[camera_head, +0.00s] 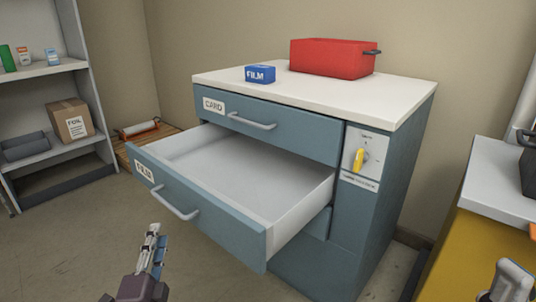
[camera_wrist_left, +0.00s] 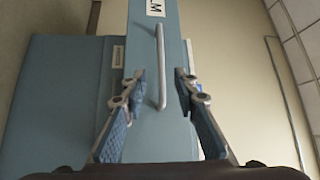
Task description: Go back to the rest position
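My left gripper (camera_head: 153,238) is in the lower left of the head view, in front of the pulled-out drawer and apart from its handle (camera_head: 175,203). In the left wrist view its two fingers (camera_wrist_left: 157,88) are spread, with nothing held between them. The drawer's bar handle (camera_wrist_left: 161,65) shows beyond the fingers. The drawer (camera_head: 215,212) stands wide open and its visible inside is empty. A grey piece (camera_head: 511,281) at the lower right edge of the head view may be part of my right gripper; its fingers cannot be made out.
A blue FILM box (camera_head: 260,74) and a red case (camera_head: 331,58) sit on the cabinet's white top (camera_head: 385,100). The upper CARD drawer (camera_head: 270,128) is shut. A yellow switch (camera_head: 357,160) is on the cabinet front. Shelves (camera_head: 50,69) stand left; a yellow unit (camera_head: 480,255) stands right.

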